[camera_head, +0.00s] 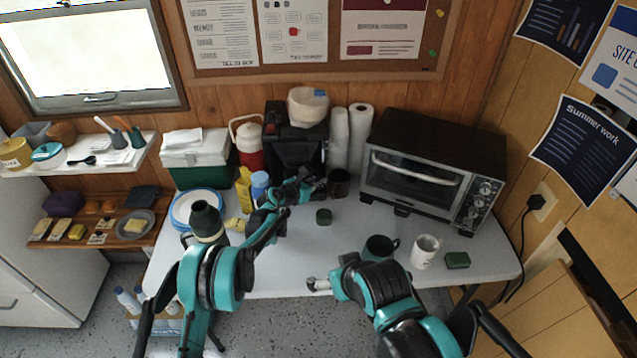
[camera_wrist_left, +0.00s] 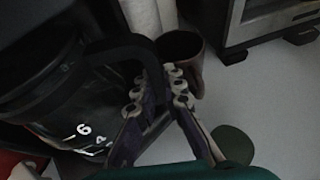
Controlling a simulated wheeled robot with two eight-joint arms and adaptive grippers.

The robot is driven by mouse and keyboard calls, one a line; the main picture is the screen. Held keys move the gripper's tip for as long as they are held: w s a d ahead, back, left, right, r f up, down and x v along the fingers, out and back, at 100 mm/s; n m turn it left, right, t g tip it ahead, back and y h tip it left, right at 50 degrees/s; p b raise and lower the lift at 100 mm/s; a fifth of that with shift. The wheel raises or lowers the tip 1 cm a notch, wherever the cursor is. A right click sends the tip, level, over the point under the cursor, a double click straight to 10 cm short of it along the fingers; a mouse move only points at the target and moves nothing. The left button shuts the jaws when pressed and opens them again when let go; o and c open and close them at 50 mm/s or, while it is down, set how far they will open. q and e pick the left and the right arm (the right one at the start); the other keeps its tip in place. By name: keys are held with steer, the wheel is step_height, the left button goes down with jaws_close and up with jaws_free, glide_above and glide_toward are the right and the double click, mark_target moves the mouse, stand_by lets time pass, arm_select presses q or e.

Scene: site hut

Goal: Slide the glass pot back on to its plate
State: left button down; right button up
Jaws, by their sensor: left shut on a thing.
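The glass pot (camera_wrist_left: 60,95) is dark and see-through with white level numbers, at the left of the left wrist view. Its black handle (camera_wrist_left: 128,48) reaches right, toward my left gripper (camera_wrist_left: 158,90), whose fingers are closed on the lower part of the handle. In the head view my left gripper (camera_head: 312,187) is at the front of the black coffee maker (camera_head: 283,148), and arm and gripper hide most of the pot. The plate is hidden, so I cannot tell how the pot sits on it. My right gripper (camera_head: 316,284) is low at the table's front edge.
A dark mug (camera_head: 340,183) stands just right of my left gripper. A small dark green round thing (camera_head: 324,216) lies in front. A toaster oven (camera_head: 430,165) fills the right back. Paper rolls (camera_head: 350,135) stand behind. A green mug (camera_head: 380,249) and white mug (camera_head: 425,252) stand front right.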

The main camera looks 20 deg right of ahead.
arm_select(q)
steer(key=shift+f+b, duration=0.25)
steer(key=shift+b, duration=0.15)
stand_by(0.4)
steer(key=c, duration=1.6)
jaws_free()
steer(key=shift+o, duration=0.2)
steer(key=shift+s, duration=0.1)
